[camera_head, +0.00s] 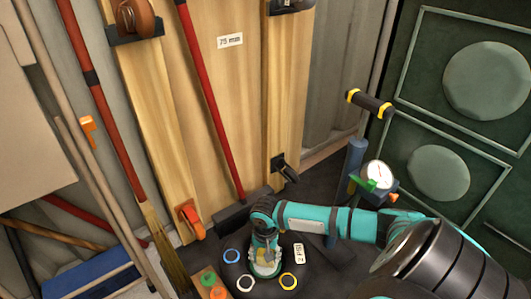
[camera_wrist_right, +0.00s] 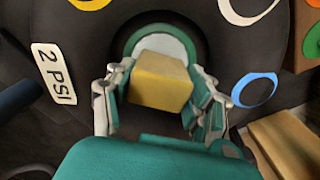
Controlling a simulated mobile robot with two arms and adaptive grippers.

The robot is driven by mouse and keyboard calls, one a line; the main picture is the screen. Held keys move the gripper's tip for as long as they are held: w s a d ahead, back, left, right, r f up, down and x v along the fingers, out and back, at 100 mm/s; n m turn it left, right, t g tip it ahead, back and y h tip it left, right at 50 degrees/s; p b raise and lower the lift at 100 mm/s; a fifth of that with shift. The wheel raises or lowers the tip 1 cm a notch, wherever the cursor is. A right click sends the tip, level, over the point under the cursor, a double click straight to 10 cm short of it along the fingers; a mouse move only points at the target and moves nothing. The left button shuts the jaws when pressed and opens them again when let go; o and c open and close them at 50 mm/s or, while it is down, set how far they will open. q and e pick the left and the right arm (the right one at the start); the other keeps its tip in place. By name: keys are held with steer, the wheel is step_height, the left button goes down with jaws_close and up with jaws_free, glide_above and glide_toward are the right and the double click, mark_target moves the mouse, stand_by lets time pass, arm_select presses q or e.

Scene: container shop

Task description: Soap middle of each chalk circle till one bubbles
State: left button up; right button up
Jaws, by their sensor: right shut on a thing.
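My right gripper (camera_head: 264,254) points down at the dark, rounded rubber surface (camera_head: 320,277). In the right wrist view its fingers (camera_wrist_right: 160,86) are shut on a yellow block (camera_wrist_right: 160,80), which looks like a sponge. Just beyond the block is a green circle (camera_wrist_right: 127,42) with a pale, whitish middle (camera_wrist_right: 163,44); I cannot tell whether that is foam, or whether the block touches it. A blue circle (camera_head: 231,256), a white circle (camera_head: 245,283) and a yellow circle (camera_head: 289,281) lie around the gripper, their middles plain dark. My left gripper is out of view.
A "2 PSI" label (camera_head: 299,253) lies right of the gripper. A pump with a black and yellow handle (camera_head: 370,104) and a gauge (camera_head: 378,174) stands behind my right arm. Green (camera_head: 208,278) and orange (camera_head: 218,292) pieces are at front left. Brooms lean along the wall.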

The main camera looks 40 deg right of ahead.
steer(key=shift+f, duration=0.5)
stand_by(0.5)
steer(key=shift+s+f+p, duration=0.1)
steer(key=shift+p, duration=0.5)
stand_by(2.5)
